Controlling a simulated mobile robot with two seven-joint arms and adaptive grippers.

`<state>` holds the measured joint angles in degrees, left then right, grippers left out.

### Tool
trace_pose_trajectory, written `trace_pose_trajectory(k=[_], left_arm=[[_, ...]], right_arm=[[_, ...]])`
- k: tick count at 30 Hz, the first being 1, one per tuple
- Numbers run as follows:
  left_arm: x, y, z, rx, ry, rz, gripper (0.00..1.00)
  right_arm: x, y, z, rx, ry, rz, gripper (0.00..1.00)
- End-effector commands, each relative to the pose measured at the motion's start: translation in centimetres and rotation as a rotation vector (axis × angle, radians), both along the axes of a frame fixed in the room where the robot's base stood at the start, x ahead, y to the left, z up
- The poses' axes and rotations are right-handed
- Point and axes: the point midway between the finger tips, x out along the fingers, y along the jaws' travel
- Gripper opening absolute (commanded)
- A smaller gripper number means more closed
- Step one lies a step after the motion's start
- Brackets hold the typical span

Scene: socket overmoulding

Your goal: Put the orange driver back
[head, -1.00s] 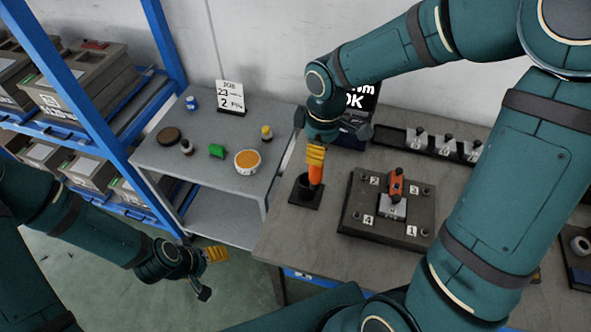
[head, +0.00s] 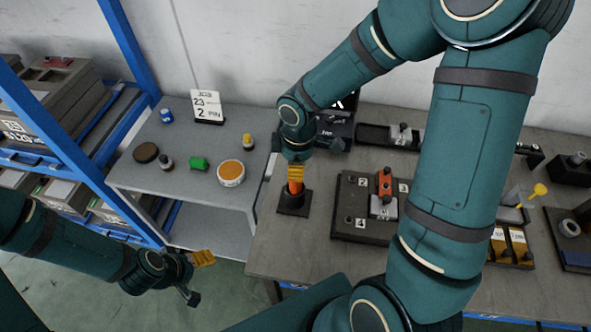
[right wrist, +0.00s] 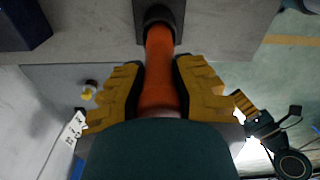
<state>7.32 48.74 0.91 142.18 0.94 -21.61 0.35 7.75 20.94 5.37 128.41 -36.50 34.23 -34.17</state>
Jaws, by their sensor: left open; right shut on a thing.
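The orange driver (head: 295,187) is upright between the yellow fingers of my right gripper (head: 295,172), which are shut on it. Its lower end is in the mouth of the black holder (head: 292,203) at the table's left edge. In the right wrist view the orange handle (right wrist: 160,85) runs between the fingers to the black holder (right wrist: 158,18). How deep the driver sits is hidden. My left gripper (head: 200,278) is open and empty, low in front of the grey side table.
A black fixture plate (head: 352,222) with numbered spots and a red-orange clamp (head: 385,183) stands right of the holder. A blue rack (head: 122,45) stands at left.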

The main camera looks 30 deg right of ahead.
Motion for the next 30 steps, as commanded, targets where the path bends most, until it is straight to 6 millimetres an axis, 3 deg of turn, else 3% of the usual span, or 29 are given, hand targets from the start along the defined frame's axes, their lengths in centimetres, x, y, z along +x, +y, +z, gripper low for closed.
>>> trace_pose_trajectory(k=[3, 14, 15, 16, 30], left_arm=[[-0.1, 0.0, -0.4, 0.000, 0.002, -0.002, 0.68], [-0.2, 0.0, -0.7, 0.000, 0.004, -0.004, 0.68], [-0.2, 0.0, -0.6, 0.000, 0.004, -0.004, 0.68], [-0.2, 0.0, -0.6, 0.000, 0.004, -0.004, 0.68], [-0.1, 0.0, 0.0, 0.000, 0.002, -0.002, 0.68]], right_arm=[[0.0, 0.1, -1.2, 0.000, 0.001, 0.001, 0.00], [0.0, 0.0, -1.5, 0.000, -0.001, 0.000, 0.00], [0.0, 0.0, -1.6, 0.001, 0.000, 0.000, 0.35], [0.0, 0.0, -1.5, 0.001, 0.000, 0.000, 0.46], [0.0, 0.0, -0.5, 0.001, -0.003, -0.001, 0.49]])
